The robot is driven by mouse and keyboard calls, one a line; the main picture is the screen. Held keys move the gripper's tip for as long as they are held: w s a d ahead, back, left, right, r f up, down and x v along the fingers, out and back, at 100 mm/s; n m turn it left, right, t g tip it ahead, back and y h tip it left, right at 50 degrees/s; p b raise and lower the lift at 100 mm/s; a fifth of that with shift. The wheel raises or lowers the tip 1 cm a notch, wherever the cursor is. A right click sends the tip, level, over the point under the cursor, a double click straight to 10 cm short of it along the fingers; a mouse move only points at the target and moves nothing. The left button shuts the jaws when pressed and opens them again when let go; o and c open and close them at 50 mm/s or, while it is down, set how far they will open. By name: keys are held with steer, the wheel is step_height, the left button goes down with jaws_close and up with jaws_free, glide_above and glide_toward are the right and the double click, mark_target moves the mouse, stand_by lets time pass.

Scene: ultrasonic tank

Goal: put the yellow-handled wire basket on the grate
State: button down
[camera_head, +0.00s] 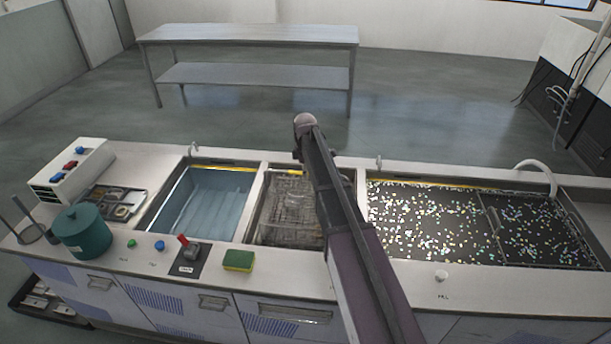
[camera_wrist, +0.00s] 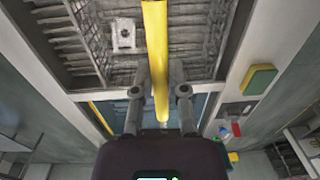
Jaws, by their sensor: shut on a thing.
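My gripper (camera_wrist: 160,70) is shut on the yellow handle (camera_wrist: 154,32) of the wire basket, one finger on each side of the bar. The wire basket (camera_wrist: 98,52) hangs or rests below the handle in the wrist view, with a small pale part inside. In the head view, the wire basket (camera_head: 288,212) shows at the middle basin, partly covered by my arm. Grey slats that look like the grate (camera_wrist: 205,45) show beside and below the mesh in the wrist view. I cannot tell whether the basket touches them. My gripper is hidden in the head view.
A water-filled basin (camera_head: 205,205) lies left of the middle basin, and a wide speckled basin (camera_head: 430,225) lies right. A green-yellow sponge (camera_head: 238,261), a red switch (camera_head: 187,243) and a teal pot (camera_head: 82,232) stand along the counter. A bare steel table (camera_head: 250,35) stands behind.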

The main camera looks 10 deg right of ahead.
steer(key=c, duration=0.7)
jaws_free()
steer(key=shift+r, duration=0.3)
steer(key=r+p, duration=0.3)
steer(key=p, duration=0.1)
steer(key=r+p, duration=0.8)
steer(key=shift+w+r, duration=0.25)
stand_by(0.4)
steer(key=s+m, duration=0.4)
steer(key=s, duration=0.6)
steer(key=s+m, duration=0.5)
steer(key=s, duration=0.4)
steer(key=s+m, duration=0.5)
steer(key=s, duration=0.5)
steer(key=shift+s+t, duration=0.3)
steer(key=shift+s, duration=0.05)
